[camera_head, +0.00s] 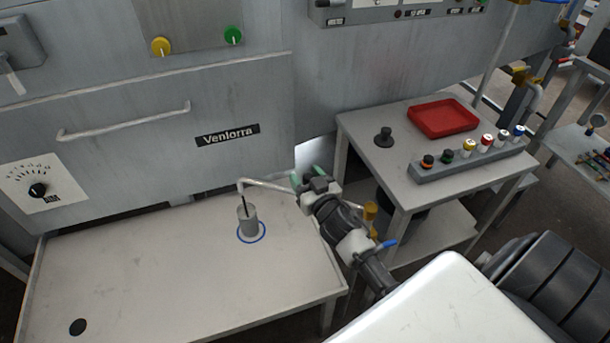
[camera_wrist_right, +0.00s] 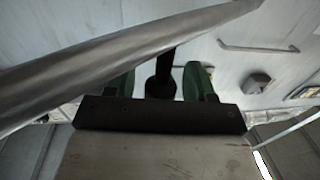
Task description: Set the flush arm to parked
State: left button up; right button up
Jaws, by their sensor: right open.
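The flush arm appears to be the thin pale metal tube (camera_head: 268,185) over the light table. Its left end bends down into a grey cylinder (camera_head: 248,212), which stands inside a blue ring on the tabletop. The tube's right end reaches my right gripper (camera_head: 308,178), where the gripper partly hides it. In the right wrist view a thick metal bar (camera_wrist_right: 110,62) crosses close in front of my green fingers (camera_wrist_right: 160,85). The fingers are apart, with a dark knobbed post (camera_wrist_right: 161,82) seen between them; I cannot tell if they touch it. My left gripper is out of view.
The light table (camera_head: 150,260) has a black round spot (camera_head: 78,327) at its front left. A grey machine (camera_head: 130,130) stands behind.

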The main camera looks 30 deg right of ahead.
jog(key=shift+w, duration=0.3)
